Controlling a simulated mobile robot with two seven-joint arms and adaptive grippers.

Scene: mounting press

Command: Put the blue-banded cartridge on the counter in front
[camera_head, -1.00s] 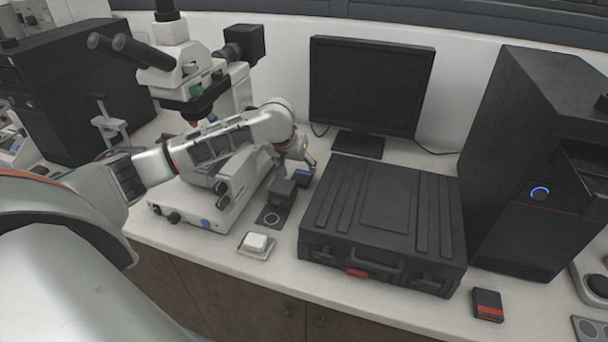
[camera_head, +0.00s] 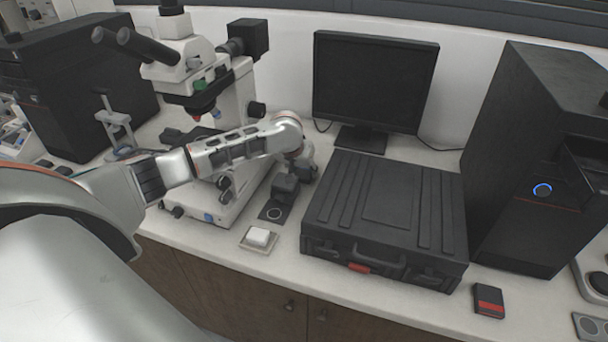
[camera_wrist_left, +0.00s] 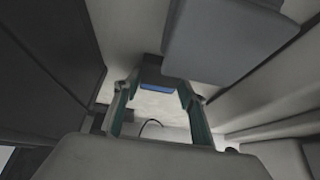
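The blue-banded cartridge (camera_wrist_left: 157,84) is a small dark block with a blue strip. In the left wrist view it lies ahead, at the tips of my left gripper's (camera_wrist_left: 158,98) two fingers. The fingers are spread, one on each side of it; I cannot tell whether they touch it. In the head view my left gripper (camera_head: 300,167) points down between the microscope base and the black case, and the blue band is hidden there. My right gripper is not in view.
The black case (camera_head: 385,215) stands right of my gripper, the microscope (camera_head: 205,80) left. A monitor (camera_head: 375,80) is behind. A small white dish (camera_head: 259,238) lies in front. A red-banded cartridge (camera_head: 489,299) lies at right.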

